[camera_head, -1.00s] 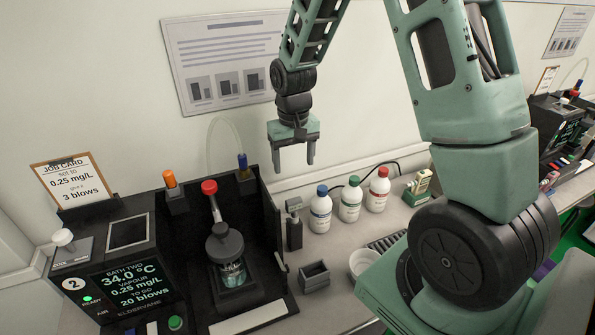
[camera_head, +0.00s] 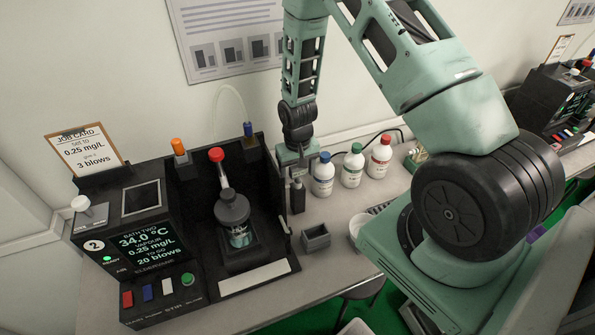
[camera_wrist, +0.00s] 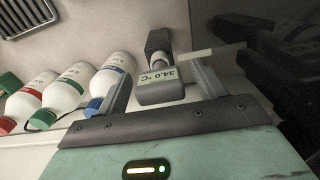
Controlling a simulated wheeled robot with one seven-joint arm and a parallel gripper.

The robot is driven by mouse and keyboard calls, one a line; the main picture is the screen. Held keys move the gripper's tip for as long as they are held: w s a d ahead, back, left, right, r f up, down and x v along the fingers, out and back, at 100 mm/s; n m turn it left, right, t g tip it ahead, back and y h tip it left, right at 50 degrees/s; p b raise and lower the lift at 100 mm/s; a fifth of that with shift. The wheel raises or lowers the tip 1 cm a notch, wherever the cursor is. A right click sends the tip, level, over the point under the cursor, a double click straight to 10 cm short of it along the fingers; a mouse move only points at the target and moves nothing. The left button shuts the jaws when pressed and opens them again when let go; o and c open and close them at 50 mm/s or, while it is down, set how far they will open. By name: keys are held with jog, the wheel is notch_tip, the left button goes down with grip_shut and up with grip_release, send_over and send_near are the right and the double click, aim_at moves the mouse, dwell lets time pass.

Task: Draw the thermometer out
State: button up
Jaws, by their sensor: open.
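The thermometer's grey head (camera_wrist: 162,92) with a 34.0 °C readout shows in the wrist view. It sits at a dark upright holder (camera_wrist: 158,42); its lower part is hidden. In the head view the holder (camera_head: 298,200) stands just right of the black bath station. My gripper (camera_wrist: 161,76) is open, with one finger on each side of the thermometer head. I cannot tell whether either finger touches it. In the head view my gripper (camera_head: 294,166) is directly above the holder, pointing down, and largely covers the thermometer head.
The black bath station (camera_head: 142,235) holds a dark-capped jar (camera_head: 233,210). Blue-, green- and red-capped bottles (camera_head: 323,180) (camera_head: 352,170) (camera_head: 379,160) stand close at the right. A small grey box (camera_head: 316,237) and white bowl (camera_head: 357,228) lie in front.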

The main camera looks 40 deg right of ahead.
jog(key=shift+f, duration=0.55)
jog(key=c, duration=1.5)
jog(key=shift+r+p, duration=2)
jog(key=shift+r, duration=0.9)
